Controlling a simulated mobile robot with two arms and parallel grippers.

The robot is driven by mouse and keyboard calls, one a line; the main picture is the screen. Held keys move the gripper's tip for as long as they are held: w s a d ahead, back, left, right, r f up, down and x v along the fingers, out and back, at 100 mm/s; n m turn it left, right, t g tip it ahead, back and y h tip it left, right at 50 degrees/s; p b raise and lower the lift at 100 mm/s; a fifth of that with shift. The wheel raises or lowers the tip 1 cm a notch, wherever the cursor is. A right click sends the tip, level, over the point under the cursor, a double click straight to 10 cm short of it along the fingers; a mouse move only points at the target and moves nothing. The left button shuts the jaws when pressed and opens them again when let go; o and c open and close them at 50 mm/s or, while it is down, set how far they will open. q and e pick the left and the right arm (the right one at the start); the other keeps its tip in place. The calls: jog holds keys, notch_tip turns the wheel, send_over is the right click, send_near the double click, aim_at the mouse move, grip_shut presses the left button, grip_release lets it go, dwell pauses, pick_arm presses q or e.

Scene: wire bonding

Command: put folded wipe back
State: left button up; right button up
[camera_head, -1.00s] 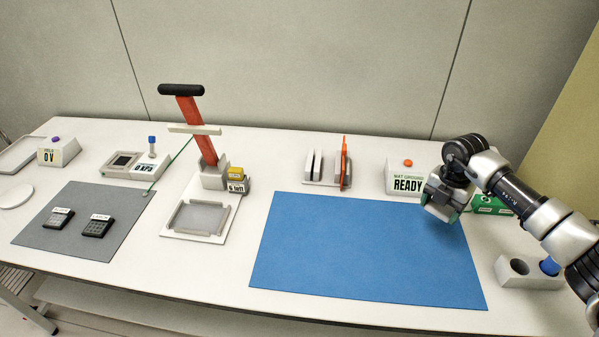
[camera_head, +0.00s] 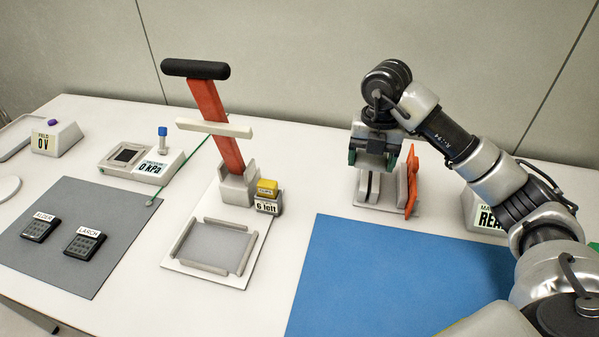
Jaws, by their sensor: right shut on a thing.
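My right gripper (camera_head: 373,157) points down over the small pale rack (camera_head: 384,208) behind the blue mat. Its green-tipped fingers are on either side of a pale piece, which I take to be the folded wipe. The gripper hides most of this piece, and its edges cannot be made out. The fingers are just above or at the rack's upright pale plates (camera_head: 368,187); contact cannot be told. An orange flat piece (camera_head: 411,182) stands in the rack just right of the gripper. My left gripper is not in view.
The blue mat (camera_head: 390,270) is bare where it shows. A red-armed press (camera_head: 217,125) with a black handle stands left of the rack. A yellow-topped box (camera_head: 267,197) is beside it. The mat ground box (camera_head: 483,215) is partly behind my right arm.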

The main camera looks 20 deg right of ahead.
send_over(318, 184)
notch_tip(318, 184, down, 6)
jog(key=shift+f+p, duration=0.25)
jog(key=shift+p, duration=0.05)
jog(key=shift+f, duration=2.1)
jog(key=shift+f, duration=0.2)
jog(key=o, duration=0.9)
jog(key=shift+r, duration=0.1)
notch_tip(318, 184, up, 12)
jog(key=shift+d+r, duration=0.1)
jog(key=shift+r, duration=0.05)
